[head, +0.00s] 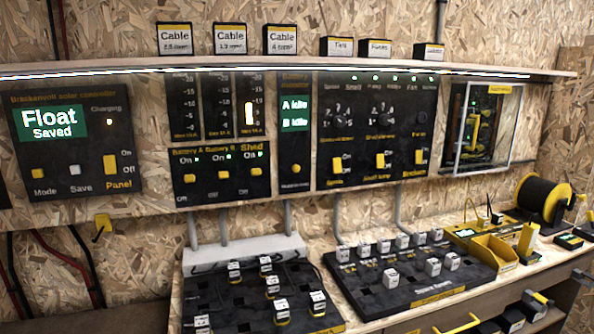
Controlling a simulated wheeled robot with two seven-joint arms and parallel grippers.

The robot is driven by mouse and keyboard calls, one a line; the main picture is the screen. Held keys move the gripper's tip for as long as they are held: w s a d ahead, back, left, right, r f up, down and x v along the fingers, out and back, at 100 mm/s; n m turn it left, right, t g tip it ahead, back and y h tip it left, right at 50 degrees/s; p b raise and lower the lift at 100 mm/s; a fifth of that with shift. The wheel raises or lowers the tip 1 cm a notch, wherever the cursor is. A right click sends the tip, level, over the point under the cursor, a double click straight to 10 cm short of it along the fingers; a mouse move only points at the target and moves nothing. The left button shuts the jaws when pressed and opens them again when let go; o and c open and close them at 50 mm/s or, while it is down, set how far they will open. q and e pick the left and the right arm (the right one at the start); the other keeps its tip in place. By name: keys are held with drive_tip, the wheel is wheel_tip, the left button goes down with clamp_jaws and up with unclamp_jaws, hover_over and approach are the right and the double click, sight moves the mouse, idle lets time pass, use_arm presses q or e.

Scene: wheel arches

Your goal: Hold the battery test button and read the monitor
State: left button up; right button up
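The battery monitor (294,113) is a narrow dark panel on the wall board. Its green screen reads "A Idle" above "B Idle". A round yellow button (295,168) sits low on this panel, with a label under it too small to read. Nothing touches or covers the button. To its left, a panel headed Battery A, Battery B and Shed (222,169) carries three yellow switches with "On" above them and small green lights. Neither of my grippers is in view.
A solar controller (75,140) at left reads "Float Saved". More switches (372,130) and a clear-fronted box (482,128) are at right. A shelf (300,63) juts out above the panels. Boards with small blocks (391,278) and a cable reel (545,200) occupy the bench below.

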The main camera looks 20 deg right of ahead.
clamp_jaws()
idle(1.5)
